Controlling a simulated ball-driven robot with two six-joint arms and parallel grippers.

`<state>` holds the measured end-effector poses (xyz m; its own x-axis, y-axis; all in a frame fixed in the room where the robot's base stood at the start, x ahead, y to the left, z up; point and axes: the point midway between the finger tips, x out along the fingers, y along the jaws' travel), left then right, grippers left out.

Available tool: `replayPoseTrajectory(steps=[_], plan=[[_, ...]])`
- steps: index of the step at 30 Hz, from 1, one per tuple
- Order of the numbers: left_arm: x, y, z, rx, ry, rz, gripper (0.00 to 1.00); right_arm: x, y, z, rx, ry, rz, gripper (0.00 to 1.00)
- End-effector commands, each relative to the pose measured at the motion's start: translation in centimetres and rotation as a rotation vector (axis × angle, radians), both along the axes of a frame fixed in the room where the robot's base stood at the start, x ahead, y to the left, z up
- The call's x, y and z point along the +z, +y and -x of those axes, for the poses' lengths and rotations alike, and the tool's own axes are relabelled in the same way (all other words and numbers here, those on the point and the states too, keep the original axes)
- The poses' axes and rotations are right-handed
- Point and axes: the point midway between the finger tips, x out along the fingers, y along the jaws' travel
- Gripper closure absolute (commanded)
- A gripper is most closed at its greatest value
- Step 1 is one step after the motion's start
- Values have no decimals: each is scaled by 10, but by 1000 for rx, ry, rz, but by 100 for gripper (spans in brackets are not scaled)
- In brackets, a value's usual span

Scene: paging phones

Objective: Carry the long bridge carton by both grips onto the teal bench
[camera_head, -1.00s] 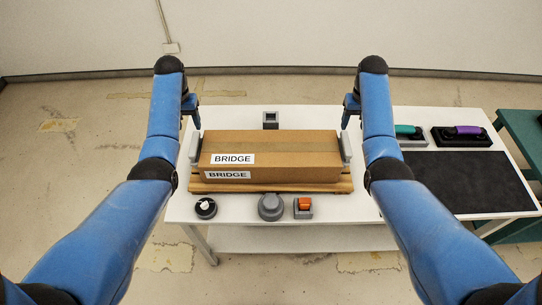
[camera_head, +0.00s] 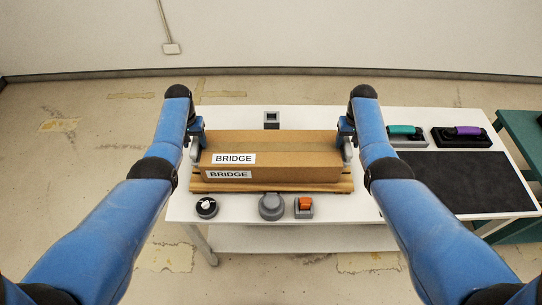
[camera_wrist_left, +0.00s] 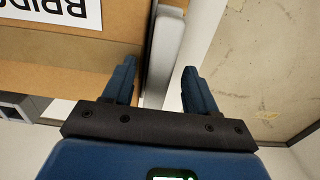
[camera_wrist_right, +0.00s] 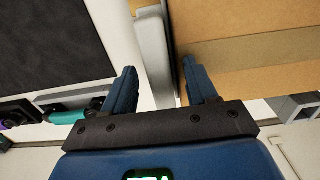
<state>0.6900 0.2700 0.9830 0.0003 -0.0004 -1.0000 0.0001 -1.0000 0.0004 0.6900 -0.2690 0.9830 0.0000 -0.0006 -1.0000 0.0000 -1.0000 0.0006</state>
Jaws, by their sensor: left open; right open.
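The long brown bridge carton (camera_head: 290,156), labelled BRIDGE on its top and front, sits on a wooden pallet-like base (camera_head: 280,187) on the white table. Grey grips stand at its two ends; the left grip (camera_wrist_left: 163,50) shows in the left wrist view and the right grip (camera_wrist_right: 152,50) in the right wrist view. My left gripper (camera_wrist_left: 158,75) is open, its fingers on either side of the left grip. My right gripper (camera_wrist_right: 158,78) is open around the right grip in the same way. The teal bench (camera_head: 527,135) is at the far right, partly cut off.
On the white table (camera_head: 185,208) a black knob (camera_head: 206,207), a grey round button (camera_head: 271,206) and an orange switch (camera_head: 304,206) stand in front of the carton. A small grey block (camera_head: 271,119) is behind. Teal-handled (camera_head: 405,132) and purple-handled (camera_head: 463,134) phones and a black mat (camera_head: 466,182) are right.

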Motion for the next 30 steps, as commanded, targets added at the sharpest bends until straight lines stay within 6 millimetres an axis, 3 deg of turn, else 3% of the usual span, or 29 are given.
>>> replayPoseTrajectory(steps=[5, 17, 30], plan=[[0, 0, 0, 0, 0, 0, 43, 0, 0, 0, 0, 0, 0, 43], [0, 0, 0, 0, 0, 0, 100, 0, 0, 0, 0, 0, 0, 100], [0, 0, 0, 0, 0, 0, 100, 0, 0, 0, 0, 0, 0, 100]])
